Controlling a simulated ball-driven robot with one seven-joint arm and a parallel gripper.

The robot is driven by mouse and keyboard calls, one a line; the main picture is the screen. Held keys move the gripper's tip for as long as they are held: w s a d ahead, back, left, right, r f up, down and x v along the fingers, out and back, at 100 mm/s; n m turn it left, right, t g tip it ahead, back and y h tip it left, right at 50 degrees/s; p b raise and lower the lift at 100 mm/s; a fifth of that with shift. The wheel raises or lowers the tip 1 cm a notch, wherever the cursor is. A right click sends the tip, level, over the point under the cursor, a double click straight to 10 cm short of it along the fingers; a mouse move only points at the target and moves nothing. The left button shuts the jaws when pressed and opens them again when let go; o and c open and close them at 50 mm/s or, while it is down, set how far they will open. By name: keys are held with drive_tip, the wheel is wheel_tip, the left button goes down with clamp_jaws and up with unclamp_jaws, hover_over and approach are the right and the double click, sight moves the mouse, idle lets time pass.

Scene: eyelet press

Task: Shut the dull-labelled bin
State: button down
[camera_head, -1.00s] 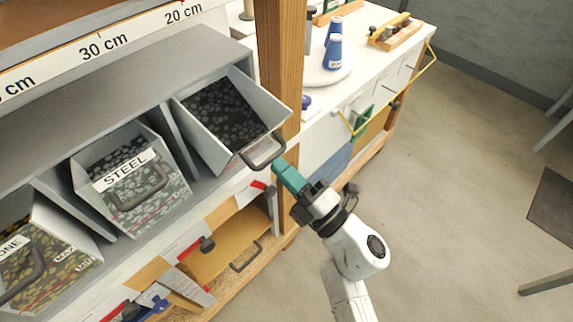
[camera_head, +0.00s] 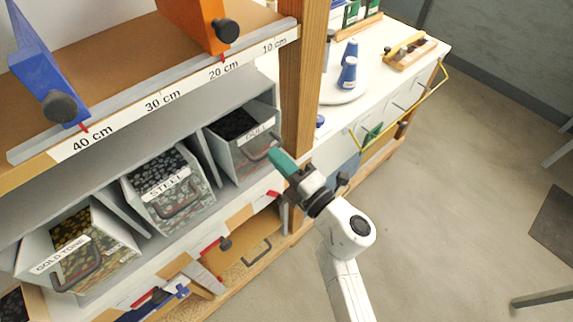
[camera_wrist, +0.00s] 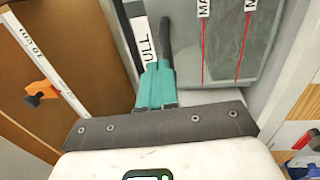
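The dull-labelled bin (camera_head: 240,150) is the rightmost grey bin in the shelf row, beside the wooden post. It holds dark pieces, and its front with the label and dark handle (camera_head: 262,147) faces out. Its top is still partly open to view. My gripper (camera_head: 273,154) is at the right end of the handle, its teal fingers close together. In the wrist view the fingers (camera_wrist: 157,64) lie against the handle (camera_wrist: 166,38), beside the label (camera_wrist: 148,45), which shows only "ULL". I see nothing held between them; exact contact is hidden.
The steel bin (camera_head: 190,205) and gold-tone bin (camera_head: 95,270) stand to the left. The wooden post (camera_head: 300,80) is close on the right of the dull bin. A shelf board with a scale (camera_head: 160,97) hangs above. Open floor (camera_head: 440,200) lies right.

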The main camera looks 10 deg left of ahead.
drive_tip(key=shift+w+a+r, duration=0.35)
drive_tip(key=shift+r, duration=0.25)
idle(0.3)
